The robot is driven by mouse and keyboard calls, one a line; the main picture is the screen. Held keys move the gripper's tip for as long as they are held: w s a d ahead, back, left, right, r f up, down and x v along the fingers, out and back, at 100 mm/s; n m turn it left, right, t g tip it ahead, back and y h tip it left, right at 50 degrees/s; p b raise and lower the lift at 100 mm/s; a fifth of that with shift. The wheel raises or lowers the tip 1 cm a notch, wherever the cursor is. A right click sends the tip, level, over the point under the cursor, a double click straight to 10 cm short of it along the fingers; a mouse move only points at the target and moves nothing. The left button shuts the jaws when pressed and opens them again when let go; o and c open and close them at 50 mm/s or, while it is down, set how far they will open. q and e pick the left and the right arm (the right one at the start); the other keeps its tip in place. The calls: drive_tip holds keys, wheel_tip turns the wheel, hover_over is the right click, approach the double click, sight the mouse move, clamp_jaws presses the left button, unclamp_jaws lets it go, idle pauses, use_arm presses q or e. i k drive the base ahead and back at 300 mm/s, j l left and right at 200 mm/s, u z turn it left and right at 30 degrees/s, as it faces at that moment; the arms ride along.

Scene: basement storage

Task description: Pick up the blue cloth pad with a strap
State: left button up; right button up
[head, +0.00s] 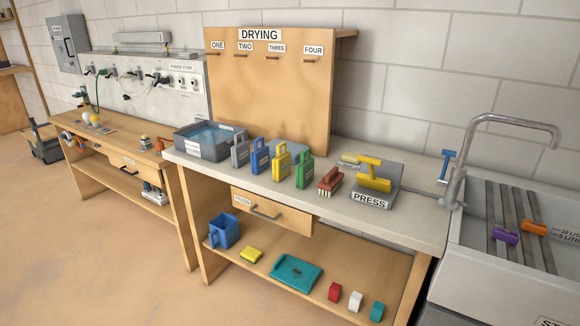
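The blue cloth pad (260,159) with its strap loop on top stands upright on the light counter (350,213). It is in a row between a grey pad (240,153) on its left and a yellow pad (281,163) on its right. A green pad (304,171) stands further right. All have a similar strap loop. Neither of my grippers is in view.
A grey basin of water (209,139) is left of the row. A red brush (330,181) and a press (375,185) are to the right, then a sink (505,262) with a tall tap. A shelf below holds a blue jug (224,231) and a teal tray (297,272).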

sight(260, 158)
drive_tip(key=i+j+z, duration=0.7)
drive_tip(key=i, duration=0.2)
